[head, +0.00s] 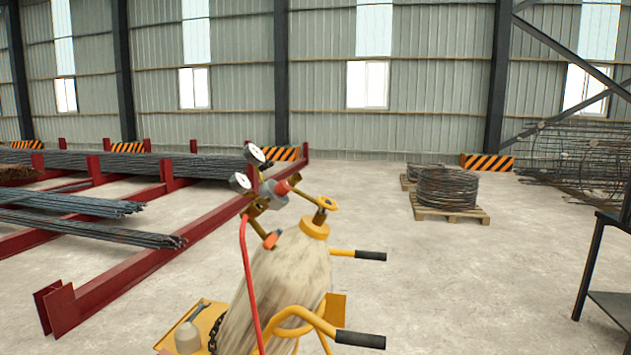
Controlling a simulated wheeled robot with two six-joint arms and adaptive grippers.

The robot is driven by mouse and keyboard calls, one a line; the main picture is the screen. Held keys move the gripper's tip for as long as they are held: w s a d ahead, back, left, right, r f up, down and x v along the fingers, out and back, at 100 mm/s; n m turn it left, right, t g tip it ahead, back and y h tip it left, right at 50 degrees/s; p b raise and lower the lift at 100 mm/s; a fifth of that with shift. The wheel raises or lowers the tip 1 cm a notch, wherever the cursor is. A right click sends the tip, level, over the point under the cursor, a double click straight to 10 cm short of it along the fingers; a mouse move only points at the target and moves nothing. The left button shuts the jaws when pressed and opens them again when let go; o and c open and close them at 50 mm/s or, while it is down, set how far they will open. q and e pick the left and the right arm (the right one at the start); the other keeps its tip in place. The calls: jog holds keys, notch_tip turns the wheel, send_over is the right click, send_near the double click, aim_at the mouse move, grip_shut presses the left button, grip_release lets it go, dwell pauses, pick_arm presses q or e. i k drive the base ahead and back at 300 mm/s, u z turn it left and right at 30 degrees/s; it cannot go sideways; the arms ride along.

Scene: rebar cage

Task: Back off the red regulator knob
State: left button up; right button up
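A regulator (268,195) with two round white gauges is fixed to a pale, worn gas cylinder (285,275). A red knob-like part (283,187) sits on the right of the regulator body. An orange-red part (272,239) is on the end of a brass piece lower down; I cannot tell for sure which of the two is the regulator knob. A yellow valve handwheel (322,202) is on top of the cylinder. A red hose (247,280) hangs from the regulator. Neither of my grippers is in the head view.
The cylinder stands on a yellow cart (188,338) with two black-gripped handles (360,340) jutting right. Red steel racks (110,280) with rebar lie left. A wire coil (447,188) on a pallet stands behind, and a dark metal frame (600,265) is far right. Open concrete floor lies between.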

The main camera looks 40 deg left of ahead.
aim_at(282, 188)
jog(key=i, duration=4)
jog(key=u, duration=3.7)
